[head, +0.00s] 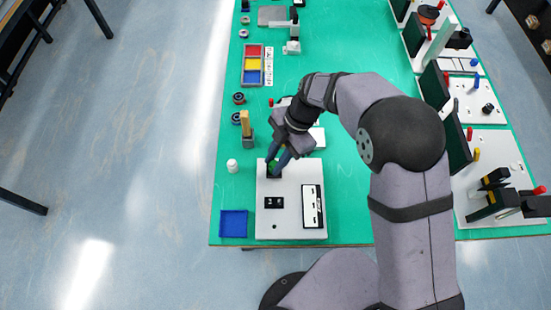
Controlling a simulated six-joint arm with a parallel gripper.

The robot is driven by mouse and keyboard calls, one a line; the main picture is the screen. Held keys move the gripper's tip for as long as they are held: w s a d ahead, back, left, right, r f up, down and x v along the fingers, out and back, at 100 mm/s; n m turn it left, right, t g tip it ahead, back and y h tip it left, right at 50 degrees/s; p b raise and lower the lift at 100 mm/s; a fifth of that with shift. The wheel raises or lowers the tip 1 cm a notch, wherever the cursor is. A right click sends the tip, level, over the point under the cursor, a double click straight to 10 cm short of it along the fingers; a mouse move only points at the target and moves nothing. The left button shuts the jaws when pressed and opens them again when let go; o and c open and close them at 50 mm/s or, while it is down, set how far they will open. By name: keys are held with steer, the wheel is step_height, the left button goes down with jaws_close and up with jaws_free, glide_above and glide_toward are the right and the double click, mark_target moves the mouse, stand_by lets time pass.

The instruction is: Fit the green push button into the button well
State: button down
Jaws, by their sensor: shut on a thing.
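The green push button (273,163) shows as a small green patch between the fingertips of my gripper (277,166). My gripper points down and is shut on the button. It is over a dark square spot (273,174), probably the button well, at the upper left of a light grey panel (262,225). The fingers hide much of the button and part of the dark spot. I cannot tell whether the button touches the well or is inside it.
The panel also carries a black socket piece (274,202) and a white labelled plate (312,206). A blue tray (233,223) and a white cylinder (232,166) are at its left. A wooden-handled tool (246,128) stands behind. Panels with dark uprights line the right side.

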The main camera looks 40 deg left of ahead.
steer(key=c, duration=1.5)
jaws_free()
steer(key=shift+c, duration=0.2)
steer(key=shift+r, duration=0.2)
steer(key=shift+w+r, duration=0.25)
steer(key=shift+r, duration=0.05)
steer(key=b+v, duration=0.3)
steer(key=v, duration=0.8)
